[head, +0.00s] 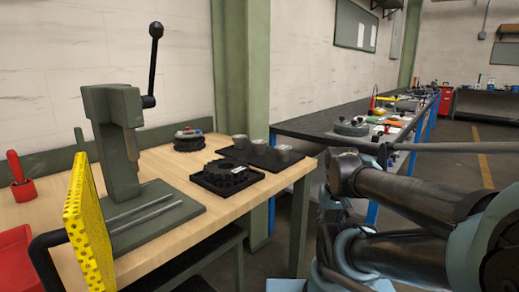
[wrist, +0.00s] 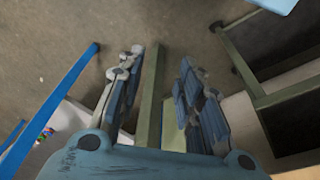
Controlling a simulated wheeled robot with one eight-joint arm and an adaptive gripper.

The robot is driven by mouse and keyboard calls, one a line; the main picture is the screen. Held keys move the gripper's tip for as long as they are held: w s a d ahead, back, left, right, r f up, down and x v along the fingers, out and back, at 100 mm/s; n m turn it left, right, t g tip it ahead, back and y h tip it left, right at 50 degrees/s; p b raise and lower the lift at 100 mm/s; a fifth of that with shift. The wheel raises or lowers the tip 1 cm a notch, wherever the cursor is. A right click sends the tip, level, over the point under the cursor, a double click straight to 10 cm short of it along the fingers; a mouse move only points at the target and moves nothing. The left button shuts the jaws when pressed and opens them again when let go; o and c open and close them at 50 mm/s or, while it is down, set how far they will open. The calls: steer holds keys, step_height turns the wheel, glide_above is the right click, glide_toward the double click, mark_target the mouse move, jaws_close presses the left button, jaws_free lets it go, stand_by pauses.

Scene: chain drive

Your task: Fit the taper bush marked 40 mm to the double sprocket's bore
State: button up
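A dark toothed sprocket (head: 230,173) lies flat in a square black tray (head: 208,186) on the wooden bench; it looks like the double sprocket. A small pale patch shows on top, and its bore is not clear. Behind it, three grey bush-like pieces, one of them here (head: 262,146), stand on a dark mat (head: 255,160). Their markings are too small to read, so I cannot tell which is 40 mm. My gripper (wrist: 160,62) shows in the wrist view with its fingers apart and nothing between them, above the floor and away from these parts.
A green press (head: 122,140) with a black-knobbed lever stands on the bench (head: 170,160). A yellow perforated panel (head: 84,215) and a red container (head: 24,190) are at left. Another dark round part (head: 188,140) lies behind. A long dark-topped bench (head: 325,125) runs behind my arm.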

steer(key=o, duration=0.4)
steer(key=shift+s+r, duration=0.15)
steer(key=o, duration=0.9)
steer(key=r, duration=0.1)
steer(key=w+r, duration=0.1)
steer(key=shift+a+r+n, duration=0.3)
steer(key=shift+c, duration=0.2)
steer(key=w+a+r+n+y, duration=0.1)
steer(key=w+a+r+n, duration=0.2)
steer(key=w+a+r, duration=0.5)
steer(key=w+a+r+n+t+y, duration=0.15)
steer(key=w+a+r, duration=0.35)
steer(key=w+r, duration=0.75)
steer(key=w+a+r+n+g+y, duration=0.1)
steer(key=w+a+r+n, duration=0.2)
steer(key=w+a+r, duration=0.75)
glide_toward(260, 141)
steer(key=shift+t+h, duration=0.25)
steer(key=f, duration=0.1)
steer(key=a+f, duration=0.1)
steer(key=f, duration=0.1)
steer(key=a+f, duration=0.1)
steer(key=f, duration=0.1)
steer(key=shift+f, duration=0.15)
steer(key=shift+w+x, duration=0.1)
steer(key=shift+x, duration=1.2)
steer(key=shift+w+x, duration=0.15)
steer(key=shift+x, duration=1.1)
